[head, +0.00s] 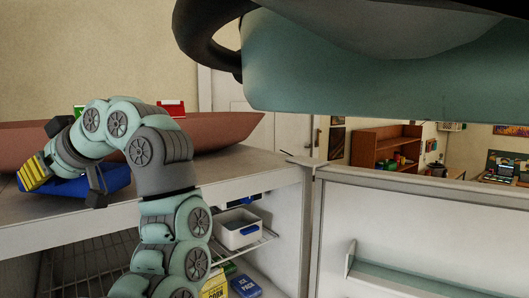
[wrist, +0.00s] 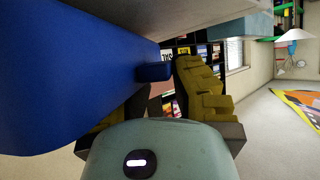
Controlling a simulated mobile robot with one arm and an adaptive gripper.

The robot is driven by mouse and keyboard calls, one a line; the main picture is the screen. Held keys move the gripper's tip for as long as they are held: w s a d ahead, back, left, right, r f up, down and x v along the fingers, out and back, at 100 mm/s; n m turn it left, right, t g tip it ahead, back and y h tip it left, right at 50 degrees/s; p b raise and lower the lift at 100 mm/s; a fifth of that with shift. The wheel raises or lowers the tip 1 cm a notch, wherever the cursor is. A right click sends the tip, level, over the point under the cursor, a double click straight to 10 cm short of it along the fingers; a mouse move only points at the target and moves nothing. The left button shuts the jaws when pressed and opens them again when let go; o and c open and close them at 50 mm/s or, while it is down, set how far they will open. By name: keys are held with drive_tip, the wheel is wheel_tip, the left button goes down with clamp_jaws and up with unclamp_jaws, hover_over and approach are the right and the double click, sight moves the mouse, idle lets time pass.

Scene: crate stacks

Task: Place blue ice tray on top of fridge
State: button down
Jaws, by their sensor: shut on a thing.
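My gripper (head: 36,172) is at the left of the head view, over the front part of the fridge top (head: 235,172). It is shut on the blue ice tray (head: 112,180), which is partly hidden behind my arm. In the head view the tray lies low over the fridge top, slightly tilted; I cannot tell if it touches. In the wrist view the blue tray (wrist: 60,75) fills the left side, with a small blue tab beside the yellow finger pads of my gripper (wrist: 150,95). A pale surface shows along its upper edge.
A large brown-red bowl-like container (head: 222,130) stands behind the tray on the fridge top. A red item (head: 171,107) shows above its rim. The fridge door (head: 420,225) is open at the right. A white bin (head: 238,232) sits inside. The fridge top's right part is clear.

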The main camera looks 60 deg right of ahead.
drive_tip(key=shift+f, duration=0.6)
drive_tip(key=shift+f, duration=0.15)
drive_tip(key=c, duration=1)
unclamp_jaws()
drive_tip(key=shift+o, duration=0.2)
drive_tip(key=shift+r, duration=0.25)
